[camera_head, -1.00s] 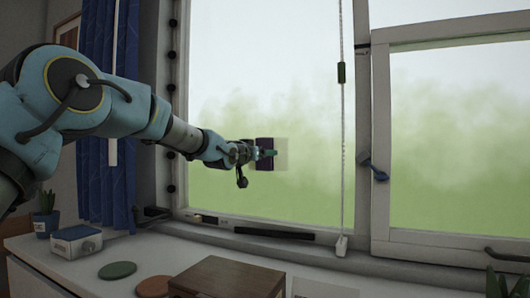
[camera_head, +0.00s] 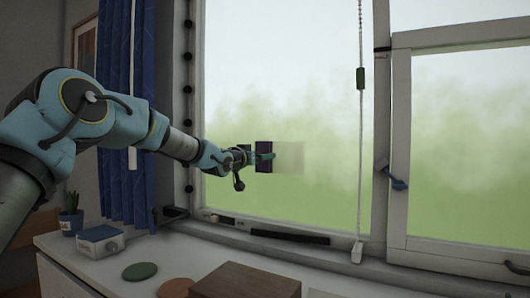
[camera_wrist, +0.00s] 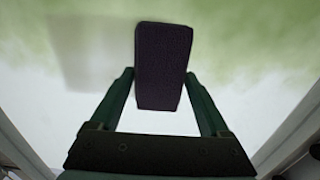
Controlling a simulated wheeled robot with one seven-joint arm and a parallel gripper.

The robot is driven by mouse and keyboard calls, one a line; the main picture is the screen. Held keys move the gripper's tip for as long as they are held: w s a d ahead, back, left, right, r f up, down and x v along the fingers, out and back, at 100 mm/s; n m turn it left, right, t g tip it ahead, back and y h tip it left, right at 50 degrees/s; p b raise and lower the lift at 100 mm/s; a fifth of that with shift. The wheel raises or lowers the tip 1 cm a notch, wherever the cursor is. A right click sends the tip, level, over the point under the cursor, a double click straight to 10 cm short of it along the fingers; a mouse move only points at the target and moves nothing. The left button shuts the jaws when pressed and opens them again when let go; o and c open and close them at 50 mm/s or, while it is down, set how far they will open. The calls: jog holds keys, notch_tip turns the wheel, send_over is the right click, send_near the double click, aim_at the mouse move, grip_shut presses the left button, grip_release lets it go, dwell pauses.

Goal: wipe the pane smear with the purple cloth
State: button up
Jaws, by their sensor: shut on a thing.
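The purple cloth (camera_head: 263,149) is a dark, block-like pad held upright at the window pane (camera_head: 320,110). It also shows in the wrist view (camera_wrist: 163,60). My gripper (camera_head: 265,157) is shut on it; in the wrist view its two fingers (camera_wrist: 160,78) flank the cloth's lower part. The smear (camera_head: 291,158) is a pale grey-brown square patch on the pane, just right of the cloth in the head view. In the wrist view the smear (camera_wrist: 88,50) lies left of the cloth. I cannot tell whether the cloth touches the glass.
A blind cord (camera_head: 360,150) hangs right of the smear. A blue window handle (camera_head: 392,178) is on the frame. Below, the white cabinet top bears a brown box (camera_head: 246,281), a green disc (camera_head: 140,271), a white-blue box (camera_head: 101,240) and a plant (camera_head: 72,222). Blue curtains hang left.

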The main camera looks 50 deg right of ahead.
aim_at(304, 151)
jog(key=shift+w+a+r+p, duration=0.1)
jog(key=shift+w+r+p, duration=0.15)
jog(key=shift+r+p, duration=0.55)
jog(key=shift+s+b, duration=0.45)
jog(key=shift+b, duration=0.3)
jog(key=shift+s+d+r+b, duration=0.1)
jog(key=shift+s+d+b, duration=0.2)
jog(key=shift+s+b, duration=0.35)
jog(key=shift+s+d+b, duration=0.25)
jog(key=shift+s+b, duration=0.15)
jog(key=shift+s, duration=0.35)
jog(key=shift+s+d+f+b, duration=0.1)
jog(key=shift+s+d+b, duration=0.1)
jog(key=shift+s+b, duration=0.7)
jog(key=shift+s+d+f+b, duration=0.1)
jog(key=shift+s+d+b, duration=0.15)
jog(key=shift+s+b, duration=0.6)
jog(key=shift+s+d+b, duration=0.2)
jog(key=shift+s+b, duration=0.5)
jog(key=shift+s, duration=0.35)
jog(key=shift+s+d+r+b, duration=0.15)
jog(key=shift+s+b, duration=0.3)
jog(key=shift+s, duration=0.25)
jog(key=shift+s+d+b, duration=0.3)
jog(key=shift+s+b, duration=0.05)
jog(key=shift+s, duration=0.5)
jog(key=shift+s+d+b, duration=0.25)
jog(key=shift+s+b, duration=0.05)
jog(key=shift+s, duration=0.55)
